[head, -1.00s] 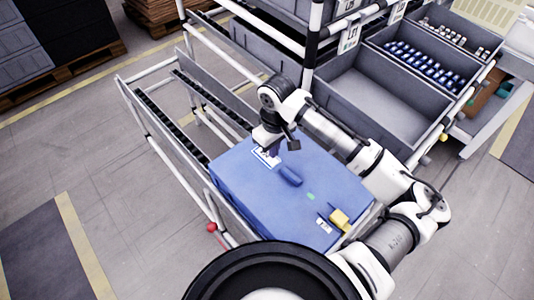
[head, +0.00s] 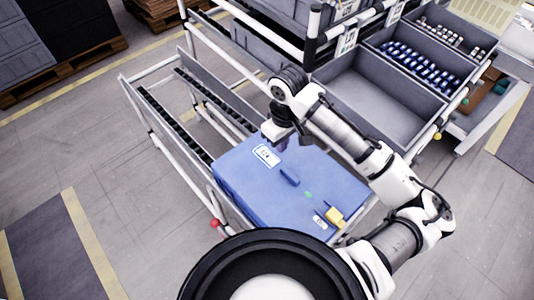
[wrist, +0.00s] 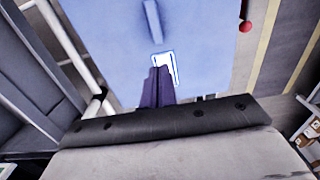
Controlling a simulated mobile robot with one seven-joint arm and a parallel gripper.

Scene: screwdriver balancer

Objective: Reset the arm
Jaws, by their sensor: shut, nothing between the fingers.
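My arm reaches in from the lower right of the head view. My gripper (head: 283,145) points down by the far edge of a blue case, above it or just beyond it; the exact gap is hard to judge. In the wrist view the two dark fingers (wrist: 158,86) are pressed together with nothing between them. The blue case (head: 262,192) lies flat on the rack, with a white label (head: 266,155), a blue handle (head: 289,175) and a yellow piece (head: 334,216) on its lid. The label also shows just past the fingertips in the wrist view (wrist: 166,67).
A roller rack (head: 180,105) with white rails holds the case. Grey shelf bins stand behind my arm; the nearest bin (head: 375,105) looks empty, and another holds blue items (head: 422,68). A red knob (head: 215,223) sits on the rack's front rail. Floor is open at left.

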